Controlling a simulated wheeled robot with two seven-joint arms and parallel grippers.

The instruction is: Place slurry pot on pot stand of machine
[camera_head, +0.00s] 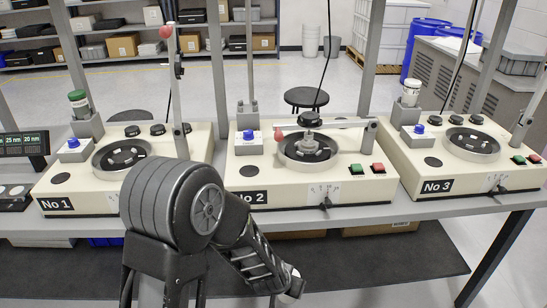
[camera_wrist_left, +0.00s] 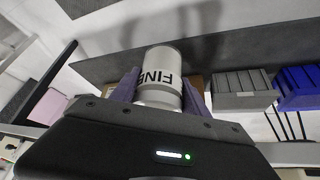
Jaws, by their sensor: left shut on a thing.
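In the left wrist view, my left gripper (camera_wrist_left: 159,90) is shut on a pale grey cylindrical slurry pot (camera_wrist_left: 161,62) marked "FINE". The pot's lower part is hidden by the gripper body. In the head view, my dark arm crosses the lower middle in front of the bench; its gripper cannot be made out. Three cream machines stand on the bench: No 1 (camera_head: 97,200), No 2 (camera_head: 290,196) and No 3 (camera_head: 466,184). The grey pot stand of No 2 (camera_head: 247,116) holds no pot. The No 1 stand (camera_head: 88,127) holds a green-topped pot (camera_head: 79,103); the No 3 stand (camera_head: 404,115) holds a white-topped pot (camera_head: 411,92).
Grey uprights rise along the bench (camera_head: 400,211). A lever arm (camera_head: 320,124) spans machine No 2. A raised bar with a red knob (camera_head: 166,31) stands at No 1. A grey bin (camera_wrist_left: 243,88) and blue bin (camera_wrist_left: 300,86) are near the held pot. A black stool (camera_head: 306,97) stands behind.

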